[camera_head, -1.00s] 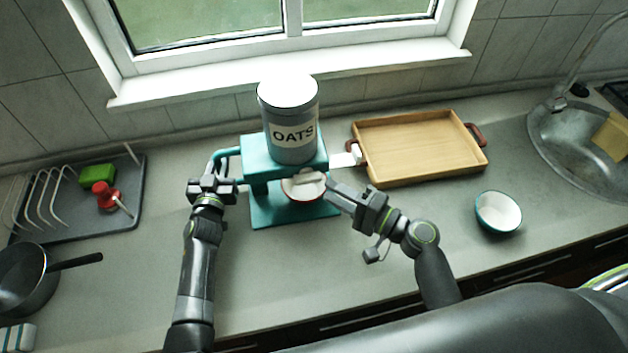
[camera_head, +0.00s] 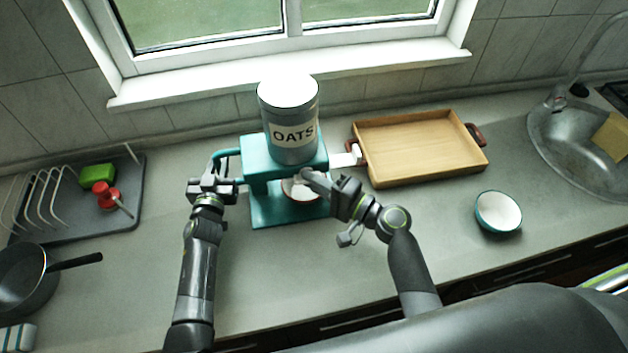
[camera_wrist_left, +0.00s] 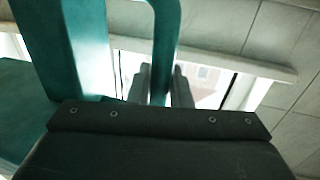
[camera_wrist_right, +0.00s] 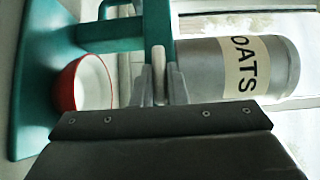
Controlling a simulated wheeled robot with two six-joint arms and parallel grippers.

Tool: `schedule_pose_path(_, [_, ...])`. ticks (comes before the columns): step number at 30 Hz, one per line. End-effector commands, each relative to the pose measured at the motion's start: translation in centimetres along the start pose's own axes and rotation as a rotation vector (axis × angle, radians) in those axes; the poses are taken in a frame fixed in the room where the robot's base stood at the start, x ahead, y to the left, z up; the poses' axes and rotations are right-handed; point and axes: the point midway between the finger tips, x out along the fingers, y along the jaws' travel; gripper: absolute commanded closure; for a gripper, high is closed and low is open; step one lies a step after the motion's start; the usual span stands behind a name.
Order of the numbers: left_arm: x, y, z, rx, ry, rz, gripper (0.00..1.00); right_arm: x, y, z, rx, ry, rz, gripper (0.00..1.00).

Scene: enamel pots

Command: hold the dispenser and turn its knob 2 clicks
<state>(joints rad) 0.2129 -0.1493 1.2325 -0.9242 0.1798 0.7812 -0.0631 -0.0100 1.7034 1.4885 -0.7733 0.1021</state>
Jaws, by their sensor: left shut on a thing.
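The dispenser is a teal stand (camera_head: 258,150) with a grey canister (camera_head: 290,125) marked OATS on top. My left gripper (camera_head: 238,181) is shut on the teal handle (camera_wrist_left: 163,50) at its left side. The knob, a pale bar (camera_wrist_right: 158,65), is at the front under the canister. My right gripper (camera_head: 306,176) is at the knob, with a finger on either side of it; the jaws look slightly apart. It largely hides the knob in the head view. A red bowl (camera_wrist_right: 67,88), white inside, stands on the dispenser's base below.
A wooden tray (camera_head: 362,172) lies to the right, close to the dispenser. A teal and white bowl (camera_head: 498,211) stands on the counter further right, before the sink (camera_head: 570,150). A dish rack (camera_head: 75,228) and a dark pan (camera_head: 25,280) are at the left.

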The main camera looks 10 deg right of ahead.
Motion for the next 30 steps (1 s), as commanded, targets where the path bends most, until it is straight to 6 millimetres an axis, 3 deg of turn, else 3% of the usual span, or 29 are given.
schedule_pose_path(14, [0.03,-0.03,-0.05,0.001,0.001,0.000,1.00,0.01,0.18,0.10,0.055,-0.004,-0.052,1.00])
schedule_pose_path(30, [0.04,0.00,-0.07,0.000,0.001,0.000,1.00,0.15,0.70,0.24,0.375,-0.003,-0.369,1.00])
